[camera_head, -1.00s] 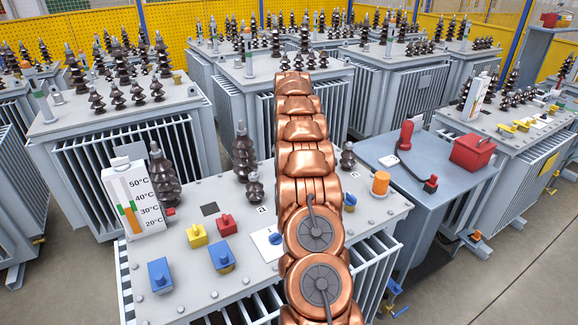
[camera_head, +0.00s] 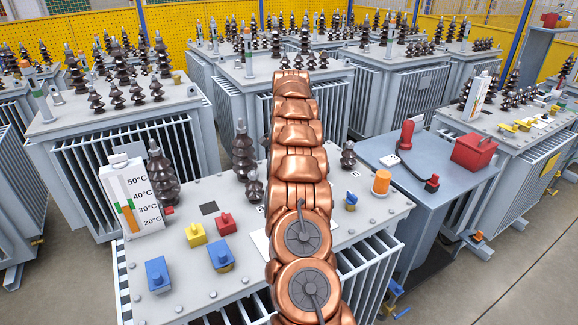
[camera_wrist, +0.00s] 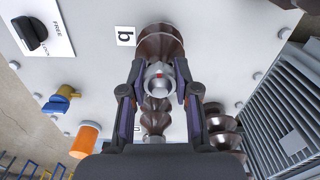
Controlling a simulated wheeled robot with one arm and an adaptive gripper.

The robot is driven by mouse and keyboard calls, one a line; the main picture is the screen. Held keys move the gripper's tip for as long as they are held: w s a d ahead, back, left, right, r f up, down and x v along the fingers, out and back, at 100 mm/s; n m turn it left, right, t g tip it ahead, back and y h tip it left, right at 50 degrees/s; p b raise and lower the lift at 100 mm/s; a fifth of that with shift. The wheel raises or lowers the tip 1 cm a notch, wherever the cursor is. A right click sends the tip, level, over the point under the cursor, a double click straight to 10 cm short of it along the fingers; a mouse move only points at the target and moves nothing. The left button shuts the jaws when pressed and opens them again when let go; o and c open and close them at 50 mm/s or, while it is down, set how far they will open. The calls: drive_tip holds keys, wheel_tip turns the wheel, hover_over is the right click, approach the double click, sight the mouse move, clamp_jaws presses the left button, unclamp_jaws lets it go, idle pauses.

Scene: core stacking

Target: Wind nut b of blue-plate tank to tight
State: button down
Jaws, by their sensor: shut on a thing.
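In the wrist view my gripper (camera_wrist: 160,75) has its two fingers on either side of a silver nut (camera_wrist: 158,86) with a small red mark. The gripper is shut on this nut. The nut sits at the tip of a brown ribbed bushing (camera_wrist: 160,42), beside a white label with the letter b (camera_wrist: 125,37). In the head view the grey tank top (camera_head: 185,270) lies in front of me. My copper arm hides my gripper and the nut there.
More bushings stand close by, including a tall one (camera_head: 243,158) and a short one (camera_head: 348,160). A thermometer (camera_head: 132,197), blue blocks (camera_head: 158,275) and an orange cylinder (camera_head: 381,183) also stand on the tank top. A lock knob (camera_wrist: 30,33) shows in the wrist view.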

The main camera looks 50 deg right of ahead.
drive_tip(key=shift+m+b, duration=0.3)
drive_tip(key=shift+m, duration=1)
drive_tip(key=shift+f+m+b, duration=0.15)
drive_tip(key=shift+m+b, duration=0.3)
drive_tip(key=shift+m, duration=0.15)
drive_tip(key=m+b, duration=0.1)
drive_tip(key=m, duration=0.1)
drive_tip(key=shift+m, duration=0.8)
